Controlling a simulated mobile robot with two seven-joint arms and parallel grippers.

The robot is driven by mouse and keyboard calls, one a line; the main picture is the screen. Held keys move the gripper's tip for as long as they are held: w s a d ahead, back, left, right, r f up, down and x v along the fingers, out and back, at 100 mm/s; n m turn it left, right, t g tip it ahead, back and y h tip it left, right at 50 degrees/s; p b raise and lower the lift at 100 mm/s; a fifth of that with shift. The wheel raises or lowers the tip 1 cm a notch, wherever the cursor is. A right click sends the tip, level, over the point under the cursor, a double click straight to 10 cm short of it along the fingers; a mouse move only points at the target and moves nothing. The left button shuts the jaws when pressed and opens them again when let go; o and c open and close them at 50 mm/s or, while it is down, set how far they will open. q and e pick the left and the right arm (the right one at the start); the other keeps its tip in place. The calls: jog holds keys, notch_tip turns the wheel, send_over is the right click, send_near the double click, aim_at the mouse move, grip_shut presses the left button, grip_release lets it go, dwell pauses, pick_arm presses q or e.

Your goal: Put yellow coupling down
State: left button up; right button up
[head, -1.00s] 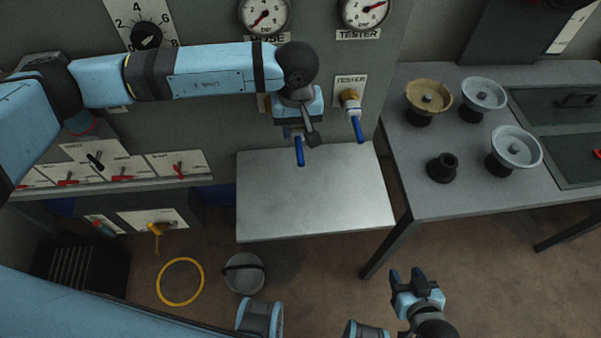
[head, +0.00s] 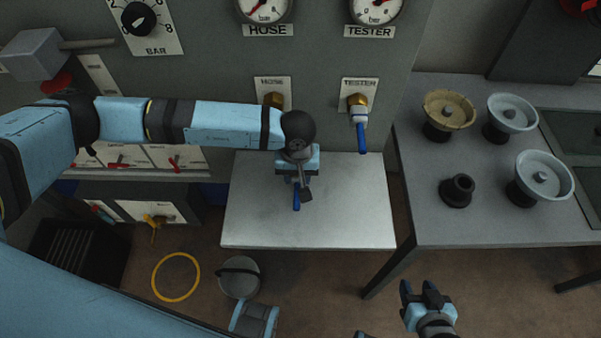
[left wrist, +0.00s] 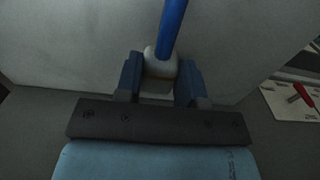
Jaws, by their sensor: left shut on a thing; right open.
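The yellow coupling (left wrist: 160,66) is between the fingers of my left gripper (left wrist: 160,84). The gripper hides most of the coupling there. I cannot tell whether the coupling touches the shelf. My right gripper (head: 421,290) is open and empty, low in the head view, in front of the right-hand table.
The panel has a brass HOSE port (head: 274,100) and a TESTER port with a blue-levered coupling (head: 360,122). A bucket (head: 239,277) and yellow ring (head: 176,277) lie on the floor.

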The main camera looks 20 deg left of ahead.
pick_arm(q)
jog(key=shift+r, duration=0.15)
jog(key=shift+s+a, duration=0.1)
jog(key=shift+s, duration=0.05)
jog(key=shift+f+b, duration=0.7)
jog(key=shift+b, duration=0.05)
jog(key=o, duration=1)
jog(key=shift+r, duration=0.1)
